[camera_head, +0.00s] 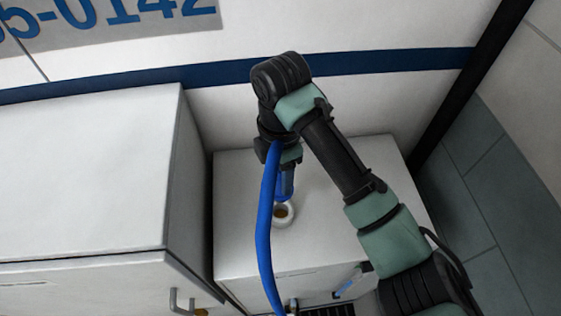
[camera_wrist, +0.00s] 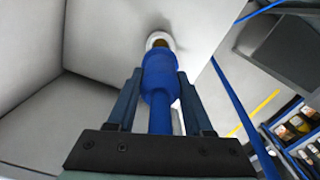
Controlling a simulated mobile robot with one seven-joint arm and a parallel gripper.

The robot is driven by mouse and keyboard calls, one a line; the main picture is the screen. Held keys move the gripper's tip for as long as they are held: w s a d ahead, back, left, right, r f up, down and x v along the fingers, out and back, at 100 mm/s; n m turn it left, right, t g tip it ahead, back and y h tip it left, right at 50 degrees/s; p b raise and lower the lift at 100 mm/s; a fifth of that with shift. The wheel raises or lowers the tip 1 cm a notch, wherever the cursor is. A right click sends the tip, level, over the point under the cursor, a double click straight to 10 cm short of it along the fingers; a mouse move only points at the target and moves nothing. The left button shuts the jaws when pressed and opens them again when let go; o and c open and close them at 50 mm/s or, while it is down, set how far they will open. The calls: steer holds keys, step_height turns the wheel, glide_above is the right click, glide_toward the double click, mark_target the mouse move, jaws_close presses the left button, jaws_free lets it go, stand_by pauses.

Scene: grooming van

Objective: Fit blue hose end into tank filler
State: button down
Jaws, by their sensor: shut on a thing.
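My gripper (camera_head: 284,163) points down over the white tank top and is shut on the blue hose end (camera_head: 284,187). In the wrist view the blue hose end (camera_wrist: 159,75) lies between the two fingers of my gripper (camera_wrist: 160,78), pointing away from me. The tank filler (camera_head: 283,215) is a white ring with a brownish inside, just below the hose end. In the wrist view the filler (camera_wrist: 152,37) shows just beyond the hose end, partly hidden by it. A brassy patch shows at the ring; I cannot tell whether the tip is inside it.
The blue hose (camera_head: 264,225) hangs from the gripper toward the front edge of the tank box (camera_head: 240,235). A taller white cabinet (camera_head: 85,185) stands close on the left. The van wall (camera_head: 385,100) is behind. The box top right of the filler is clear.

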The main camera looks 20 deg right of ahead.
mark_target(280, 194)
steer(key=shift+f+n, duration=0.3)
steer(key=shift+f, duration=0.1)
step_height(280, 194, down, 4)
steer(key=b, duration=0.4)
steer(key=shift+f, duration=0.2)
steer(key=shift+f, duration=0.45)
stand_by(0.8)
steer(key=shift+f+b, duration=0.45)
steer(key=shift+f, duration=0.1)
steer(key=shift+f, duration=0.1)
steer(key=shift+f, duration=0.35)
steer(key=shift+f+b, duration=0.55)
steer(key=shift+f, duration=0.05)
stand_by(0.8)
steer(key=shift+c, duration=1.1)
jaws_free()
